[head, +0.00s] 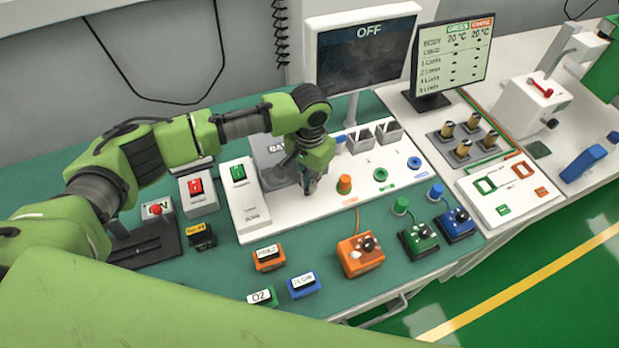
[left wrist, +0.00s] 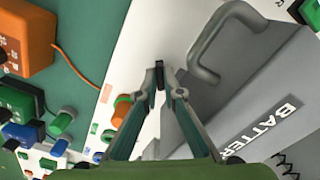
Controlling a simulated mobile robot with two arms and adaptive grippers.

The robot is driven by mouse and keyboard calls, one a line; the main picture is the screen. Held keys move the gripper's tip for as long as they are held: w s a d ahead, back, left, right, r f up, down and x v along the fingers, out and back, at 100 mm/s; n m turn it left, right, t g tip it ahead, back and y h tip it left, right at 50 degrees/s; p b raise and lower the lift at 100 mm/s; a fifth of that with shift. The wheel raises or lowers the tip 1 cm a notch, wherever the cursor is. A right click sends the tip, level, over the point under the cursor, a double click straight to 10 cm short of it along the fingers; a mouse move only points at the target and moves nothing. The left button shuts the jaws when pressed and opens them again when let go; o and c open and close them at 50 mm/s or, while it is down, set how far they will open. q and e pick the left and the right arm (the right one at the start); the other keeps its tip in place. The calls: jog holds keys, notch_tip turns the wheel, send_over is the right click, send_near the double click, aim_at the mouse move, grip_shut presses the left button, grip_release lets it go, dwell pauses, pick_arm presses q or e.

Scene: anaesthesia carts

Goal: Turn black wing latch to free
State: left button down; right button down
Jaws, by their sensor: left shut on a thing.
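My left gripper (head: 311,186) reaches down beside the grey battery box (head: 268,150) on the white panel (head: 335,208). In the left wrist view, the gripper (left wrist: 159,74) is shut on a small black piece, the black wing latch (left wrist: 159,72), held between its fingertips. The grey battery box (left wrist: 260,95) with its looped handle (left wrist: 212,45) stands just right of the fingers there. In the head view the latch is hidden by the gripper. My right gripper does not show.
An orange connector (head: 344,184) stands on the panel right of the gripper, with green and blue ones beyond. A dark screen reading OFF (head: 366,55) stands behind. Orange (head: 360,255), green and blue boxes sit in front. A white box with a green switch (head: 244,198) is at left.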

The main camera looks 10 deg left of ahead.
pick_arm(q)
jog(key=m+p, duration=0.2)
jog(key=m, duration=0.1)
jog(key=shift+r, duration=0.15)
jog(key=shift+m+p, duration=0.6)
jog(key=shift+m, duration=1)
jog(key=shift+w, duration=0.1)
jog(key=c, duration=2.2)
grip_release()
